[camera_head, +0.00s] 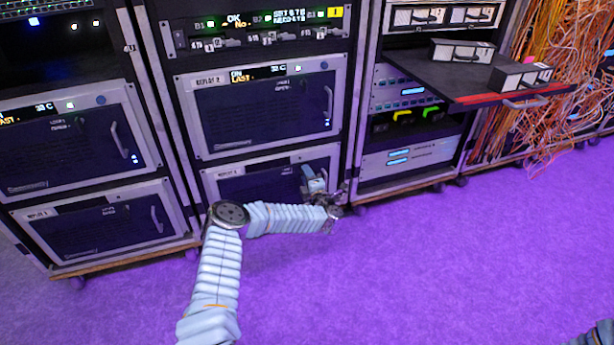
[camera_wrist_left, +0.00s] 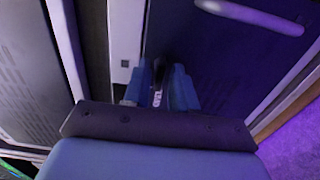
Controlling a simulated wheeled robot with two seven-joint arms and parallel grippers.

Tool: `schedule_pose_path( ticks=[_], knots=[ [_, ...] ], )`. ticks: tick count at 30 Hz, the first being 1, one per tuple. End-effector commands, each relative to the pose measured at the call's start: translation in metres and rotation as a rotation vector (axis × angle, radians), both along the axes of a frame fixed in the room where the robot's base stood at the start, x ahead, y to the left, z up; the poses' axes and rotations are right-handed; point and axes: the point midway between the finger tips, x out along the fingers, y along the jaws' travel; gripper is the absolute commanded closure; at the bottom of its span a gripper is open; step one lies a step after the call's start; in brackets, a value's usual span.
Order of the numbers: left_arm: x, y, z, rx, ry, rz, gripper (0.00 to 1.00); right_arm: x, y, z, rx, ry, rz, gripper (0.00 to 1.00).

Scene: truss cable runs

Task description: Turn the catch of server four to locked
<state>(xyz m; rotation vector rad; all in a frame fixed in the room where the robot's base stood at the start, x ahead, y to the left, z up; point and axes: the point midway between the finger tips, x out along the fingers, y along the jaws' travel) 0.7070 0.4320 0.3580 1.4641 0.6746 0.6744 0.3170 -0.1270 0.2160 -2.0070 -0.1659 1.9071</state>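My left gripper (camera_head: 333,208) is at the right side of the lower server (camera_head: 262,182) in the middle rack, low near the floor. This server's label is too small to read surely as server four. In the left wrist view, the two blue fingers of the left gripper (camera_wrist_left: 160,88) point at the edge of a dark server door (camera_wrist_left: 225,60), beside its pale frame (camera_wrist_left: 126,40). A small dark and silver part (camera_wrist_left: 157,78), possibly the catch, shows between the fingers. Whether they press on it cannot be seen. The catch's setting is hidden. My right gripper is not in view.
A pale door handle (camera_wrist_left: 250,14) lies just beyond the fingers. Another server (camera_head: 260,105) sits above, and two more are in the left rack. At right, a shelf (camera_head: 475,82) juts out, with orange cables (camera_head: 560,90) beyond. The purple floor (camera_head: 440,260) in front is clear.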

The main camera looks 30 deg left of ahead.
Motion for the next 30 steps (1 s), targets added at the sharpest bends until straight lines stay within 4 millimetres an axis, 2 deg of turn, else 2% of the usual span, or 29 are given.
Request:
schedule_pose_path(
  ticks=[1, 4, 5, 19, 30],
  knots=[
    [0.0, 0.0, 0.0, 0.0, 0.0, 0.0, 0.82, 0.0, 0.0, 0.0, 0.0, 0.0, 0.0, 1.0],
    [0.0, 0.0, 0.0, 0.0, 0.0, 0.0, 0.98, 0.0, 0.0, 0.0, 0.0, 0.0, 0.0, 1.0],
    [0.0, 0.0, 0.0, 0.0, 0.0, 0.0, 1.0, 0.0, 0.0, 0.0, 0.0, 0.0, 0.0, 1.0],
    [0.0, 0.0, 0.002, 0.037, 0.04, -0.001, 1.0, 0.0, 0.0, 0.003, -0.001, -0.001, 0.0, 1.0],
    [0.001, -0.001, 0.003, 0.214, 0.246, 0.0, 1.0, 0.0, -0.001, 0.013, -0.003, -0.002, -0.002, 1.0]
  ],
)
